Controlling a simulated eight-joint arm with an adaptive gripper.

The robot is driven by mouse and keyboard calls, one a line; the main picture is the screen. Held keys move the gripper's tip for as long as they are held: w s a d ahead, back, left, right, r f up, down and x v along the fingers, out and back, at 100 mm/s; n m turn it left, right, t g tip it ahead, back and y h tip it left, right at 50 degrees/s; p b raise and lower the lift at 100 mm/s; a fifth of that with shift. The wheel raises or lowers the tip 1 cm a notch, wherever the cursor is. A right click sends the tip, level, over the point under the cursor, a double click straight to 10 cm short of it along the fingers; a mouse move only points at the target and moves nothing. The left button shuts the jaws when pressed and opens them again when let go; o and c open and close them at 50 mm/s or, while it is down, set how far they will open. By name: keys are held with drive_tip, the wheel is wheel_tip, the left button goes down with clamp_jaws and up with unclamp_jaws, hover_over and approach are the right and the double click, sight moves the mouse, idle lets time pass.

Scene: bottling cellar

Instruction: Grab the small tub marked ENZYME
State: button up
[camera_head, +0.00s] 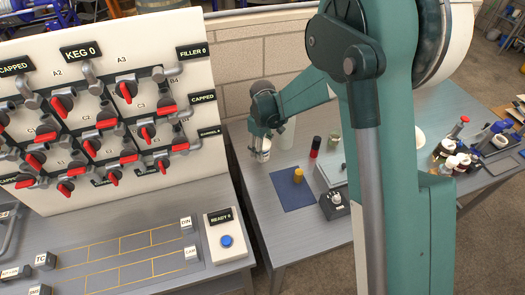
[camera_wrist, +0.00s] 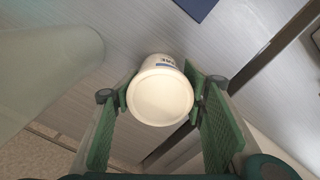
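A small white tub (camera_wrist: 161,97) with a pale round lid sits between the fingertips of my gripper (camera_wrist: 158,92) in the wrist view. Its label is mostly turned away; only the last letters, which look like "ME", show beyond the lid. The green fingertips press against both sides of the tub. In the head view my gripper (camera_head: 262,140) points down over the back left part of the table, with the tub (camera_head: 264,155) just below it. Whether the tub touches the table or hangs slightly above it I cannot tell.
A translucent cylinder (camera_wrist: 45,75) stands close on the left in the wrist view. On the table (camera_head: 290,235) are a blue mat (camera_head: 290,190), an amber jar (camera_head: 298,175), a red-and-black bottle (camera_head: 315,148) and a black device (camera_head: 333,206). Several bottles crowd the right side.

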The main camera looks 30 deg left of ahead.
idle(0.4)
drive_tip(key=shift+r+p, duration=0.3)
drive_tip(key=shift+r, duration=4.75)
